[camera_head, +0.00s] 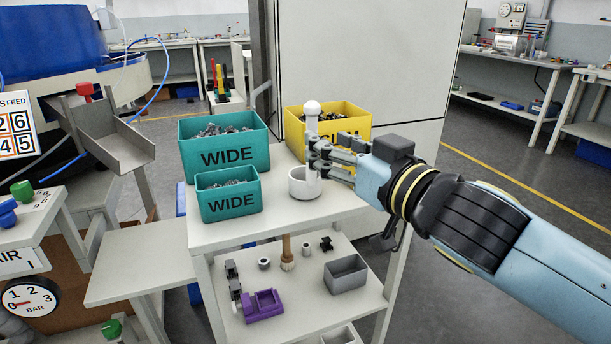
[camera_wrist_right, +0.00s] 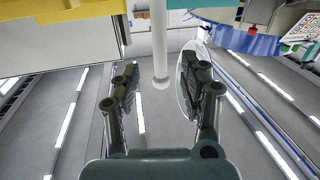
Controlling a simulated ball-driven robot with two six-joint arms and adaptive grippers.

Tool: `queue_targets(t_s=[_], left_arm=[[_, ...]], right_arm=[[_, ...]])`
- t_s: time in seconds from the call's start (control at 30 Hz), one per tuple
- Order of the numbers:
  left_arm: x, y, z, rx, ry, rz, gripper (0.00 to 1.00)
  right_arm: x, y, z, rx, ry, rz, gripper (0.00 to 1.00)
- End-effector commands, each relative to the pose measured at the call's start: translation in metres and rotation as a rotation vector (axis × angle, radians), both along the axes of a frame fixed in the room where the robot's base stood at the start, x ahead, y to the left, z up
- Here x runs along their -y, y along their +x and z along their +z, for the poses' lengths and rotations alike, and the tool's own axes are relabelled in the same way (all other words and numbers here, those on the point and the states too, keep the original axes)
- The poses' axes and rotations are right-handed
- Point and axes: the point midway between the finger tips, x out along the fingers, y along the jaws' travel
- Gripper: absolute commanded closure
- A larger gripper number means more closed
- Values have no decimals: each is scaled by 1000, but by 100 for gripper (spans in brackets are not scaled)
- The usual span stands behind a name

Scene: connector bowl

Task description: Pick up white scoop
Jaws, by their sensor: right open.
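The white scoop (camera_head: 312,118) stands upright in a white cup (camera_head: 304,186), its ball-topped handle rising above the rim. The scoop's lower end is hidden in the cup. My right gripper (camera_head: 318,158) comes in from the right at handle height, just above the cup. In the right wrist view the white handle (camera_wrist_right: 159,40) runs down between my two spread fingers (camera_wrist_right: 160,85), with a gap on each side. The gripper is open and holds nothing. My left gripper does not show.
Two teal WIDE bins (camera_head: 222,150) (camera_head: 229,199) stand left of the cup. A yellow bin (camera_head: 340,120) is close behind the gripper. The cart's top shelf (camera_head: 265,232) is bare in front. Its lower shelf holds a purple part (camera_head: 263,306) and a grey box (camera_head: 346,274).

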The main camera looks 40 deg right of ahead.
Motion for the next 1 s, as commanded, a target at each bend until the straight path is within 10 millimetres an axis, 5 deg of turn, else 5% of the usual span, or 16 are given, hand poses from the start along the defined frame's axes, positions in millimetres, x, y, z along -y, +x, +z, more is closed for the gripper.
queue_targets(t_s=[0.43, 0.7, 1.0], left_arm=[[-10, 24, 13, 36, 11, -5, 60], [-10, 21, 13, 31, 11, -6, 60], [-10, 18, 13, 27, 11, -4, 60]], right_arm=[[2, 55, -1, 0, 2, 0, 56], [2, 59, -3, -2, 0, 1, 56], [2, 59, -2, -2, 0, 1, 93]])
